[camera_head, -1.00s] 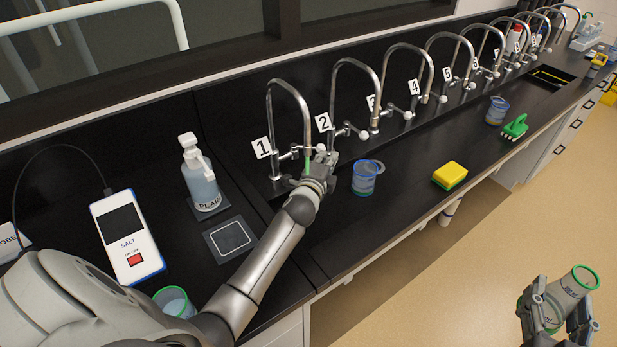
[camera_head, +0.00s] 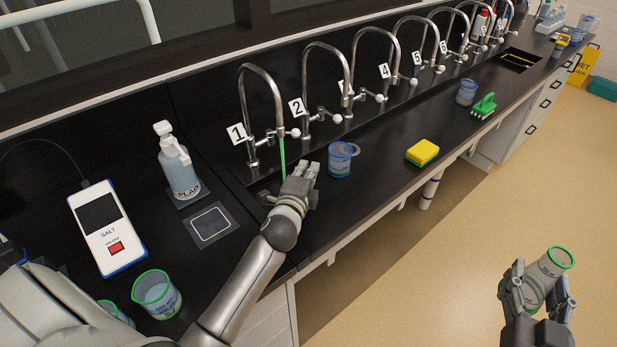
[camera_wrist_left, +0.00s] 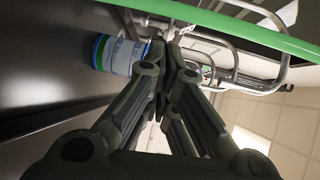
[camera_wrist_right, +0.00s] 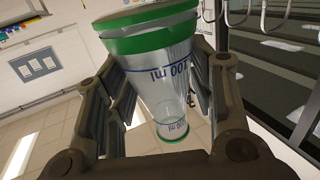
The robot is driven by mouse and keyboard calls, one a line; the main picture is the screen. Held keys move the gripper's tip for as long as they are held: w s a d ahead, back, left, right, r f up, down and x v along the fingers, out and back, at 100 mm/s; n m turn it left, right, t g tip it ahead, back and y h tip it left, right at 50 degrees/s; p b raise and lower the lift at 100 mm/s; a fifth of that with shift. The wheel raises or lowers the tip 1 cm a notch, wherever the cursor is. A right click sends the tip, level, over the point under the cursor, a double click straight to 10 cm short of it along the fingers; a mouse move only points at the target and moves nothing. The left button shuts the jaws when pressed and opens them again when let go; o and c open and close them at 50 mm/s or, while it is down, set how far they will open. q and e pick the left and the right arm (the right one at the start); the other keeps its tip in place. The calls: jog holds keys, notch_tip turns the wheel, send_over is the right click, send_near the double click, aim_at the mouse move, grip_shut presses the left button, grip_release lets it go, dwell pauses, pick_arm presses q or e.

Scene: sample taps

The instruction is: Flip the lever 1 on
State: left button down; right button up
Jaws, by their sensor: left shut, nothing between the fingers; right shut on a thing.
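Tap 1 (camera_head: 252,110) is a silver gooseneck beside the label "1" (camera_head: 237,134). Its lever (camera_head: 294,132) ends in a white knob pointing right. A thin green stream (camera_head: 282,158) runs down from the spout; it crosses the top of the left wrist view as a green band (camera_wrist_left: 235,25). My left gripper (camera_head: 307,168) is shut and empty, below and apart from the lever, just right of the stream. My right gripper (camera_head: 543,286) is shut on a green-rimmed clear beaker (camera_head: 550,270), held tilted over the floor. Two green rims show in the right wrist view (camera_wrist_right: 150,42).
A blue-rimmed beaker (camera_head: 340,162) stands right of my left gripper. A yellow sponge (camera_head: 422,152), a green brush (camera_head: 483,107) and more taps line the counter. Left are a soap bottle (camera_head: 178,172), a salt meter (camera_head: 105,230) and green-rimmed beakers (camera_head: 157,295).

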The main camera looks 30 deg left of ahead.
jog(key=shift+s+f, duration=0.1)
jog(key=shift+f, duration=0.1)
pick_arm(q)
jog(key=shift+s+d, duration=0.5)
jog(key=shift+s, duration=0.4)
pick_arm(e)
jog(key=shift+w+a+f, duration=0.1)
jog(key=shift+w, duration=0.1)
pick_arm(q)
jog(key=shift+d+r, duration=0.1)
pick_arm(e)
jog(key=shift+s, duration=0.1)
